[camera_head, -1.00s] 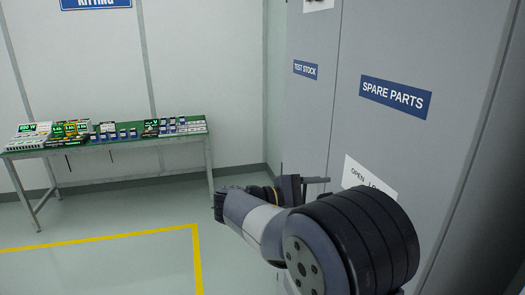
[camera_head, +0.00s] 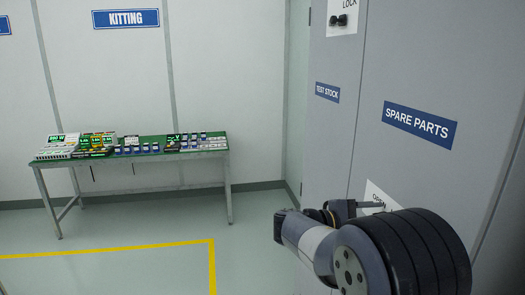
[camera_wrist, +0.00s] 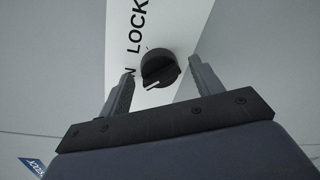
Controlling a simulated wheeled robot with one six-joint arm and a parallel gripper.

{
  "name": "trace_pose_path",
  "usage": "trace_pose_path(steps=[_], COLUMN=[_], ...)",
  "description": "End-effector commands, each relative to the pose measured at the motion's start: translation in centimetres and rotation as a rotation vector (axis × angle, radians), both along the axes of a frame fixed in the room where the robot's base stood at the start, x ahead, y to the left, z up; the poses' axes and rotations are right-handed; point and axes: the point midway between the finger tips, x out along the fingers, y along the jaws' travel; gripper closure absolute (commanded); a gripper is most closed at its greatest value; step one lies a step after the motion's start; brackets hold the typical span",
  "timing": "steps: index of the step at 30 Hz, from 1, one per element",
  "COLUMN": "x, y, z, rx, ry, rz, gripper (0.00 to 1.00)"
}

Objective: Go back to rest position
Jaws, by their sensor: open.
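My gripper (camera_wrist: 162,66) is open in the wrist view, with one finger on each side of a round black knob (camera_wrist: 160,68) that has a white pointer line. The knob sits on a white plate lettered "LOCK" (camera_wrist: 135,25), partly hidden. I cannot tell whether the fingers touch the knob.
A green-topped table (camera_head: 128,139) with several devices stands at the back left under a "KITTING" sign (camera_head: 126,18). The floor (camera_head: 110,270) before it is clear, with yellow lines.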

Motion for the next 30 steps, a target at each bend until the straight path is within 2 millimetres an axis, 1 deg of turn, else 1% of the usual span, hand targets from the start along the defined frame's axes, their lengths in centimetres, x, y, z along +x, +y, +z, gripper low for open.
trace_pose_path(steps=[6,8,23,24,30], x=[0.0,-0.1,-2.0,-1.9,-1.1], y=[0.2,1.4,11.1,9.6,5.5], z=[0.2,-0.1,1.0,1.3,0.9], rx=[-0.010,-0.010,-0.010,-0.011,-0.011], ry=[0.054,0.049,0.046,0.049,0.050], rz=[0.001,0.005,0.007,-0.003,-0.005], gripper=[0.38,0.38,0.38,0.38,0.38])
